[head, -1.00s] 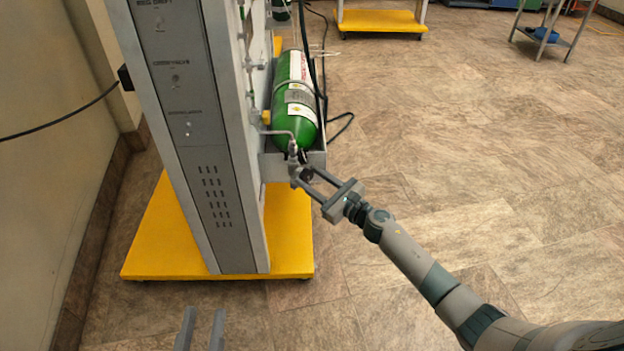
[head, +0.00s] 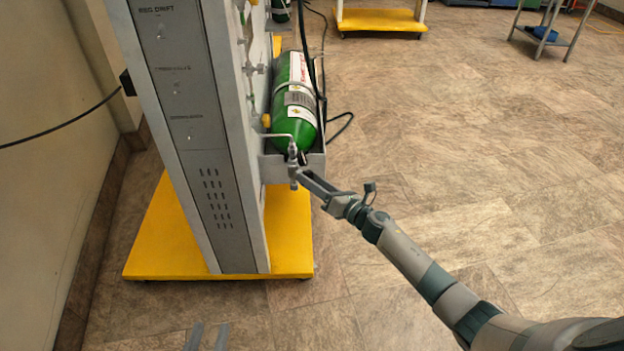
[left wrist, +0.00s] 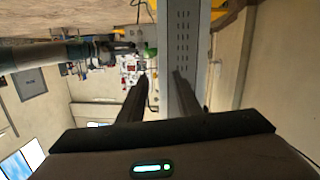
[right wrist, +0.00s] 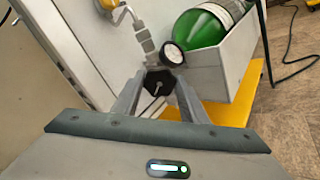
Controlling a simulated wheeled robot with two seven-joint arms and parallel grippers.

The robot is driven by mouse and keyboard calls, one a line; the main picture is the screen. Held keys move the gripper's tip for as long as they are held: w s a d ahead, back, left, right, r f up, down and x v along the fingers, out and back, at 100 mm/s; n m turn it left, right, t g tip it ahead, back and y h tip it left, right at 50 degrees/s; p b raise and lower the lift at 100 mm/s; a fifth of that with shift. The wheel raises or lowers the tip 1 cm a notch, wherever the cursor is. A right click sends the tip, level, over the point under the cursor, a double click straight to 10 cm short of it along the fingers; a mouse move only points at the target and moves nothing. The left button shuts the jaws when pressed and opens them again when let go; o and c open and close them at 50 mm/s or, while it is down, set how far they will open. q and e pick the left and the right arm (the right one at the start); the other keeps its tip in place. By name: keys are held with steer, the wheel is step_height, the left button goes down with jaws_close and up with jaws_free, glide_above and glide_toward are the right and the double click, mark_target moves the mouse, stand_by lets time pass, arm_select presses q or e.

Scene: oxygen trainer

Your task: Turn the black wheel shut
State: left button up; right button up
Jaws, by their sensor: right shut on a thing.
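The black wheel (right wrist: 157,83) is a small dark knob at the lower end of a metal valve fitting (right wrist: 146,45) in the right wrist view. My right gripper (right wrist: 160,86) has one finger on each side of the wheel and is shut on it. In the head view my right gripper (head: 299,176) reaches the valve below the green cylinder (head: 294,115), and the wheel itself is hard to make out there. My left gripper (head: 207,340) shows only its fingertips at the bottom of the head view. In the left wrist view its fingers (left wrist: 165,82) are apart with nothing held between them.
A round gauge (right wrist: 172,54) sits right beside the wheel. The cylinder lies in a grey tray (right wrist: 228,62) on the side of a tall grey panel (head: 190,120) with a yellow base (head: 165,240). The floor (head: 480,160) to the right is free.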

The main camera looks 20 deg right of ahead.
arm_select(q)
steer(key=s+a+f+g+y+p, duration=0.4)
steer(key=s+a+f+g+p, duration=0.3)
steer(key=s+a+f+g, duration=0.2)
step_height(320, 180, down, 2)
steer(key=shift+f+n+g, duration=0.25)
steer(key=shift+n+g, duration=0.05)
steer(key=shift+g, duration=0.4)
arm_select(e)
steer(key=m, duration=2.6)
steer(key=shift+f+m, duration=0.3)
arm_select(q)
steer(key=shift+a, duration=0.15)
steer(key=shift+w+r, duration=0.15)
arm_select(e)
steer(key=o, duration=1)
steer(key=shift+o, duration=0.2)
steer(key=shift+s, duration=0.1)
arm_select(q)
steer(key=shift+s+a+g+y+p, duration=0.55)
steer(key=shift+s+a+p, duration=0.25)
steer(key=shift+a+p, duration=0.2)
arm_select(e)
steer(key=v, duration=1.7)
